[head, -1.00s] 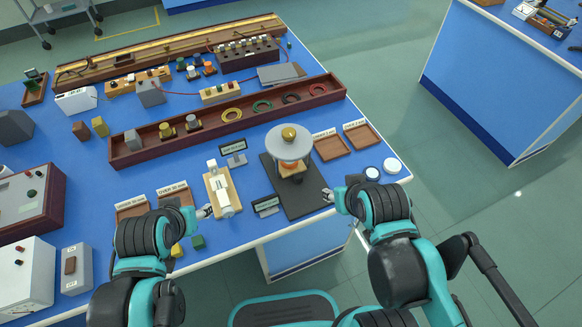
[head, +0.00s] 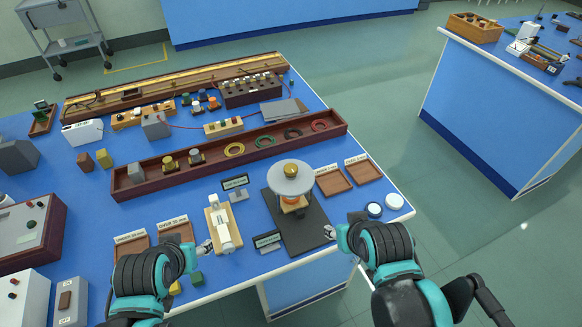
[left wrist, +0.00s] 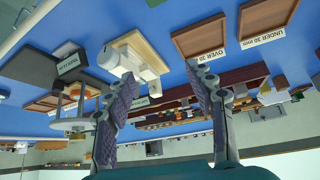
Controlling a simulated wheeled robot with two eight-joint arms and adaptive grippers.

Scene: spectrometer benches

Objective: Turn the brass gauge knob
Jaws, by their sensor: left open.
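A round brass knob (head: 291,170) sits on top of a pale grey disc (head: 292,181) on a stand with a black base plate (head: 305,226), near the table's front. I cannot tell whether this is the gauge knob. A white instrument on a wooden base (head: 222,222) lies to its left and also shows in the left wrist view (left wrist: 128,52). My left gripper (head: 207,247) is open and empty, just left of that instrument's near end; its spread fingers show in the left wrist view (left wrist: 160,73). My right gripper (head: 330,232) is beside the black plate's right edge, its jaws too small to judge.
A long brown tray (head: 225,160) with rings and weights lies behind the stand. Labelled wooden trays stand left (head: 131,249) and right (head: 333,182). White round lids (head: 394,201) lie near the right corner. A small display (head: 235,183) stands behind the white instrument.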

